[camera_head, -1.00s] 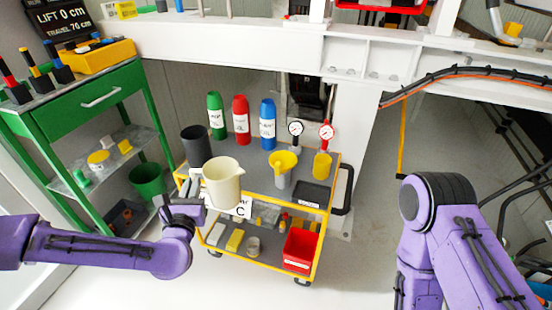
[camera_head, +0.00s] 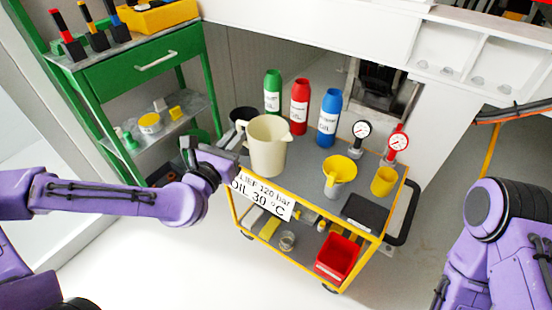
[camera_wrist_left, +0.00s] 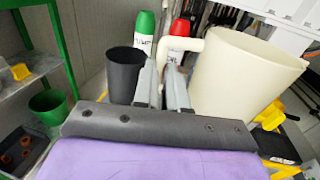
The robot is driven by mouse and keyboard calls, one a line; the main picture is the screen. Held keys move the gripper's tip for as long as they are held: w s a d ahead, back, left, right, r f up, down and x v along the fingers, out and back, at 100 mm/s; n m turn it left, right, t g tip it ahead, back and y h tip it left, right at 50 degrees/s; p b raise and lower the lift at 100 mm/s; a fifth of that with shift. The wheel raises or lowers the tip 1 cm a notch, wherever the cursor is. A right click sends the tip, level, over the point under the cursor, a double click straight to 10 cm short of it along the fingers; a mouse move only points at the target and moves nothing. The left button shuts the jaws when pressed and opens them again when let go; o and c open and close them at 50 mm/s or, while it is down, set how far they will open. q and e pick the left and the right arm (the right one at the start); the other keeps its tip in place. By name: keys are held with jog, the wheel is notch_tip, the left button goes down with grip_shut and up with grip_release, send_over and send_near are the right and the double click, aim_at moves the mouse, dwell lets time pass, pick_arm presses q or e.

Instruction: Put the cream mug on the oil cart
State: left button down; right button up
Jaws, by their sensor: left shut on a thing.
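The cream mug (camera_head: 268,146) is a large jug-like mug with a handle on its left side. My left gripper (camera_head: 238,142) is shut on its handle and holds it upright. In the left wrist view the cream mug (camera_wrist_left: 240,78) stands right of the fingers (camera_wrist_left: 165,82), which close on the handle. The oil cart (camera_head: 308,162) has a grey top and yellow frame. The mug shows over the cart's front left part; whether its base touches the top cannot be told. My right arm shows at the right edge, its gripper out of view.
On the cart stand a dark cup (camera_wrist_left: 124,75), green (camera_head: 272,92), red (camera_head: 299,107) and blue (camera_head: 328,117) bottles, a yellow funnel (camera_head: 339,172), a yellow cup (camera_head: 384,181) and two gauges. A red bin (camera_head: 337,257) sits on the lower shelf. A green shelf unit (camera_head: 150,65) stands left.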

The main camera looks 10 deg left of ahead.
pick_arm(q)
jog(key=w+d+f+b, duration=0.1)
jog(key=w+f+b, duration=0.1)
jog(key=w, duration=0.1)
jog(key=w+d+f+b, duration=0.1)
jog(key=w+f+b, duration=0.2)
jog(key=w, duration=0.1)
jog(key=w+f+b, duration=0.3)
jog(key=shift+w+d+f, duration=0.25)
jog(key=shift+w+d, duration=0.15)
jog(key=f, duration=0.1)
jog(key=f+b, duration=0.1)
jog(key=f, duration=0.1)
jog(key=shift+w+f, duration=0.2)
jog(key=shift+f, duration=0.05)
jog(key=shift+r, duration=0.1)
jog(key=shift+b, duration=0.3)
jog(key=c, duration=1.2)
grip_release()
pick_arm(e)
notch_tip(320, 180, down, 12)
jog(key=shift+r, duration=0.2)
